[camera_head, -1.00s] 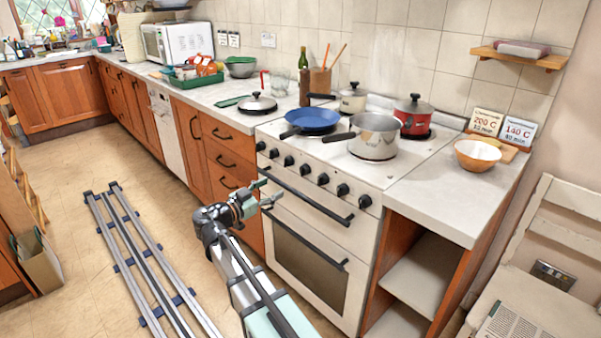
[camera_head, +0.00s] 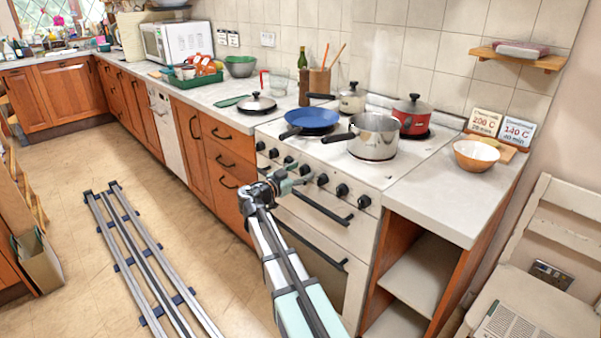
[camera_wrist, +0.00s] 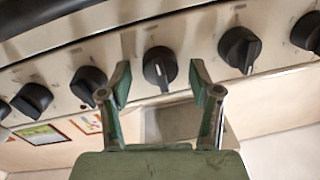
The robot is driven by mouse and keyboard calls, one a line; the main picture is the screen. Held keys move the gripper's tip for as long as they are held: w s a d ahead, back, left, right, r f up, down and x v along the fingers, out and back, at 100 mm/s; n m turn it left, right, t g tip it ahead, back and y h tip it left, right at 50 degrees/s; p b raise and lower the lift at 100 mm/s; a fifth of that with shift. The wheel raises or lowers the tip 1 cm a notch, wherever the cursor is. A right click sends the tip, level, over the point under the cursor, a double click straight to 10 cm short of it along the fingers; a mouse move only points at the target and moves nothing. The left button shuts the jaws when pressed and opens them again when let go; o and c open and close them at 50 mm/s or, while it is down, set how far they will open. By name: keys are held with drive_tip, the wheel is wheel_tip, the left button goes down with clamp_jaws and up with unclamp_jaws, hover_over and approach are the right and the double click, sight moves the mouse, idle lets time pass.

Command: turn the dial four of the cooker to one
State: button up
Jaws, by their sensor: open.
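The cooker (camera_head: 300,202) has a row of black dials along its cream front panel. In the wrist view, a black dial (camera_wrist: 160,67) stands between my fingertips; by its place in the row it looks like the fourth. Its white mark points nearly straight up and down in that picture, and its numbers are too blurred to read. My gripper (camera_head: 299,174) is at the panel in the head view. In the wrist view my gripper (camera_wrist: 160,80) is open, one green finger on each side of the dial, with a gap on both sides.
Neighbouring dials stand close by, one to the left (camera_wrist: 88,84) and one to the right (camera_wrist: 240,48) in the wrist view. An oven rail (camera_head: 318,208) runs below the panel. A steel pot (camera_head: 375,136) and blue pan (camera_head: 311,121) stand on the hob.

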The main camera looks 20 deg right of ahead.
drive_tip(key=c, duration=1.1)
drive_tip(key=shift+c, duration=0.2)
